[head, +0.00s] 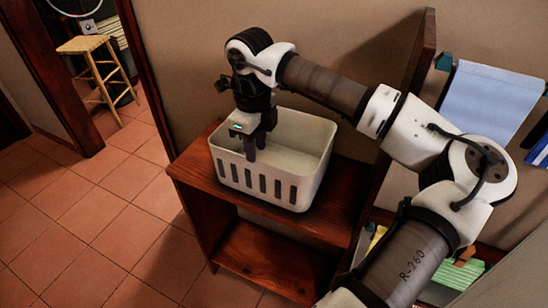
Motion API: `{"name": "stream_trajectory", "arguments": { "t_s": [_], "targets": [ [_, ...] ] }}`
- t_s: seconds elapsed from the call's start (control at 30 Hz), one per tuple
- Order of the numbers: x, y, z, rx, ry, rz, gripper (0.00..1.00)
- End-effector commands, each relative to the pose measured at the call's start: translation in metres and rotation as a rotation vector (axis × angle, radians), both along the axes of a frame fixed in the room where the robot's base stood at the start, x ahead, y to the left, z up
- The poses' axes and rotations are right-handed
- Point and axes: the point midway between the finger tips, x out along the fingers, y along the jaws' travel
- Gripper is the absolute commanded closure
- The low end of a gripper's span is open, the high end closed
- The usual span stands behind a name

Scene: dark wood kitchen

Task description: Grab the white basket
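The white basket (308,172) stands upright on the top of a dark wood shelf unit (338,207). It is open at the top, with a row of vertical slots in its front wall. Its inside looks empty where I can see it. My wrist hides part of the basket's left and back rim.
A tall wood panel (417,55) stands right of the basket. Blue cloth (492,102) hangs farther right, above a lower shelf with colored items (460,273). A wall is behind. Tiled floor (95,225) is clear at left, with a stool (95,70) beyond the doorway.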

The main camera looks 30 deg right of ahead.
Motion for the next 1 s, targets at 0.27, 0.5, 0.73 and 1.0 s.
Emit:
{"name": "stream_trajectory", "arguments": {
  "t_s": [0.27, 0.5, 0.73, 1.0],
  "targets": [
    [0.001, 0.003, -0.021, 0.004, 0.001, 0.002, 0.7],
    [0.003, 0.004, -0.056, 0.003, 0.001, 0.001, 0.7],
    [0.004, 0.004, -0.064, 0.002, -0.001, 0.001, 0.7],
    [0.004, 0.004, -0.064, 0.002, -0.001, 0.001, 0.93]
  ]
}}
